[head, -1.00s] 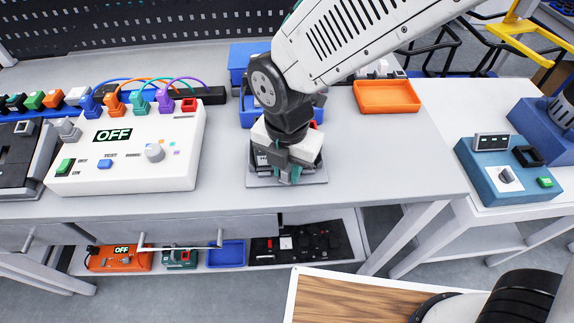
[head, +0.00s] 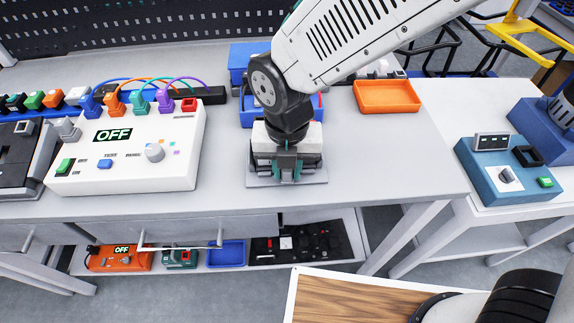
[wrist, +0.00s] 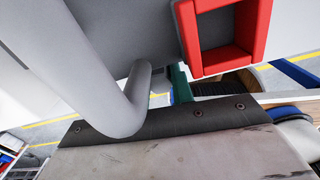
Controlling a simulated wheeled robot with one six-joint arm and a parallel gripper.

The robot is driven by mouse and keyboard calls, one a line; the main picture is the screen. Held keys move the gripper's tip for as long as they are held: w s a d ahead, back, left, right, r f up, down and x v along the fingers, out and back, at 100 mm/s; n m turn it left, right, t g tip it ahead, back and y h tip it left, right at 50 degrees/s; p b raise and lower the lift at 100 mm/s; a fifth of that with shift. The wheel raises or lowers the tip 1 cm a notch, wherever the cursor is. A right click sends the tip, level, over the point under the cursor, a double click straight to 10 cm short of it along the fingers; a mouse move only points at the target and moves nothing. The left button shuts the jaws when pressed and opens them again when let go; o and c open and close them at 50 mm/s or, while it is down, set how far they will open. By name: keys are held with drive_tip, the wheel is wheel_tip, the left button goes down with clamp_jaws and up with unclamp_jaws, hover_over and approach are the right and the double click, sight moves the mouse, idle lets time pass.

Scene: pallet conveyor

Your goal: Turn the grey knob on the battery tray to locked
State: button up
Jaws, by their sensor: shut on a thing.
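The battery tray shows as a light grey plate (head: 262,181) with a dark unit on it, on the bench in the head view. My gripper (head: 286,176), white with teal and dark fingers, points down over its middle. It is shut on the grey knob, which my gripper hides in the head view. The wrist view is very close: a thick grey bent bar (wrist: 115,95), a red square frame (wrist: 222,35) and a bit of green finger (wrist: 180,85) show. I cannot tell the knob's pointer or lock marks.
A white panel (head: 125,170) reading OFF, with coloured plugs, stands left of the tray. A blue bin (head: 248,115) is close behind my gripper. An orange tray (head: 387,97) lies behind to the right. The bench right of the tray is clear.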

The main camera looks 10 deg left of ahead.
drive_tip(key=shift+n, duration=0.7)
drive_tip(key=o, duration=1)
wheel_tip(320, 180, up, 8)
drive_tip(key=shift+f, duration=0.1)
